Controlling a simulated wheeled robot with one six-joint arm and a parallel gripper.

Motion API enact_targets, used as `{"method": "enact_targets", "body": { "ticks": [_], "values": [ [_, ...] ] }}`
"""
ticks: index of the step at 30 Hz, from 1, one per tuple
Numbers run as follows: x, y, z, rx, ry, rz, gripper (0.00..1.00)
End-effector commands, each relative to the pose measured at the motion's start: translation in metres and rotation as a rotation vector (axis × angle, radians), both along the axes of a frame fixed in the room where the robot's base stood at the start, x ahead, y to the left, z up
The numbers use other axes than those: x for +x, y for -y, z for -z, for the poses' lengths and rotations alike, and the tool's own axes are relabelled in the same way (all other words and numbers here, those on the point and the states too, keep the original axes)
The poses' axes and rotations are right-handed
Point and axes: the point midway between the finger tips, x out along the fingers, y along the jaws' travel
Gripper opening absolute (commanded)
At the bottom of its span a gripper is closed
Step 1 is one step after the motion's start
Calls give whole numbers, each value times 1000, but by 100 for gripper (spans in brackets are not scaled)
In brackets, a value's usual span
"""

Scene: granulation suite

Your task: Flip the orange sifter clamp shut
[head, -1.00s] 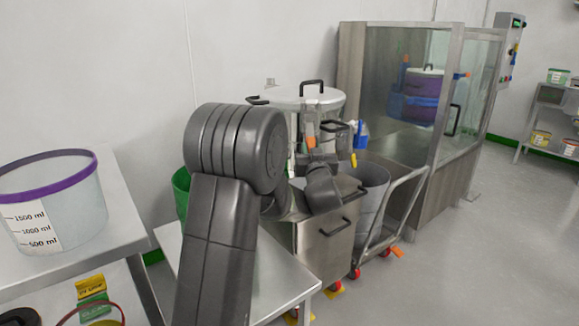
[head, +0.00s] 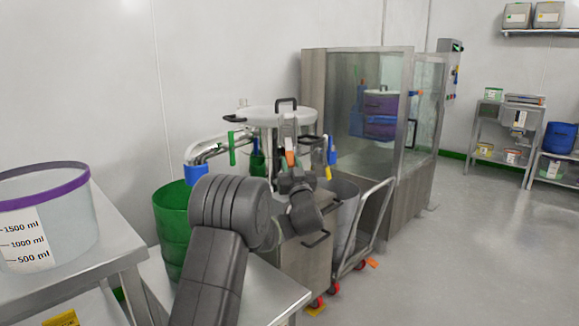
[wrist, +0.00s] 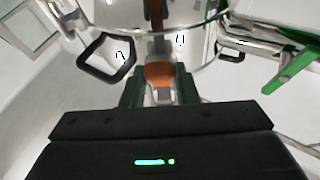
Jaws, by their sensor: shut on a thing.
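The orange sifter clamp (head: 291,158) shows as a small orange piece on the near side of the sifter, below its pale round lid (head: 268,114). In the wrist view the orange clamp (wrist: 158,75) lies between the two dark green fingers of my gripper (wrist: 160,88), with a grey metal part just under it. My gripper (head: 292,170) is shut on the clamp. The fingers hide part of the clamp's sides, and its hinge is hard to make out. Another orange strip (wrist: 155,14) shows above, against the sifter's round body.
A green drum (head: 172,225) and a blue-ended metal pipe (head: 205,155) stand left of the sifter. A black loop handle (wrist: 105,58) and a green lever (wrist: 292,72) flank my gripper. A trolley (head: 365,225) and glass booth (head: 370,120) stand right. Floor farther right is clear.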

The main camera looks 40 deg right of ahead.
Motion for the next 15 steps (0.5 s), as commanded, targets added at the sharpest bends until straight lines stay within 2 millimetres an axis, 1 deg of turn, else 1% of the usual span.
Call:
{"method": "enact_targets", "body": {
  "ticks": [4, 5, 6, 8, 15],
  "values": [
    [1, -1, -2, -3, 1, -2, 0],
    [1, -1, -2, -3, 1, -2, 31],
    [1, -1, -2, -3, 1, -2, 39],
    [1, -1, -2, -2, 0, -1, 49],
    [0, 0, 0, -1, -1, 0, 49]
  ]
}}
